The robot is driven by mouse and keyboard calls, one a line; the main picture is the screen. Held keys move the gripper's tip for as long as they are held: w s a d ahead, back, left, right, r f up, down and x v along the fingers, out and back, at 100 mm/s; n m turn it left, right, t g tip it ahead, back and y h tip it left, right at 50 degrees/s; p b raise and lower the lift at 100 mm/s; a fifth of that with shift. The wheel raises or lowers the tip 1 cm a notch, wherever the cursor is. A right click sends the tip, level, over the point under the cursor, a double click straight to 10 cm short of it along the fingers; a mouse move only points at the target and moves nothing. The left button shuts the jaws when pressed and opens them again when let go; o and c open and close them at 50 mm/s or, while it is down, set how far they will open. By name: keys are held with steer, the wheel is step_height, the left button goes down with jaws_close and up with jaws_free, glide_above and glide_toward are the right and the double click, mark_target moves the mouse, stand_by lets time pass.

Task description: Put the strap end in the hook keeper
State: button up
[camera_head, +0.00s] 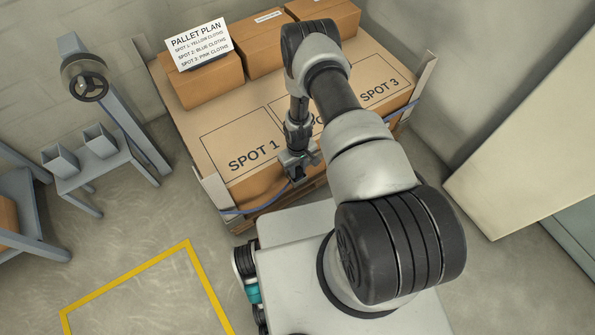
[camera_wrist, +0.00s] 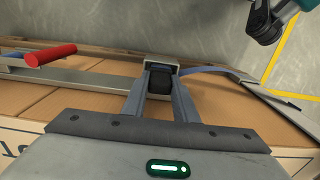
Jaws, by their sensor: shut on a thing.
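The blue strap (camera_head: 245,211) runs from the left corner of the pallet load along its front to my gripper (camera_head: 297,168). In the wrist view, the strap (camera_wrist: 205,71) reaches my gripper (camera_wrist: 160,88) from the right. The two grey fingers are closed on a dark piece, likely the strap end (camera_wrist: 160,80), whose tip is mostly hidden between them. A grey metal bracket (camera_wrist: 160,66) lies right at the fingertips. It may be the hook keeper. I cannot tell whether the dark piece is inside it or only against it.
A metal bar (camera_wrist: 85,77) and a red handle (camera_wrist: 50,54) lie left of the fingers. The pallet load has a board marked SPOT 1 and SPOT 3 (camera_head: 380,90), with cartons (camera_head: 205,85) behind. A strap reel stand (camera_head: 85,78) is at left. Floor inside the yellow line (camera_head: 130,273) is clear.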

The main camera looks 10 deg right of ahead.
steer(key=shift+f, duration=0.5)
steer(key=shift+f, duration=0.2)
steer(key=o, duration=1.1)
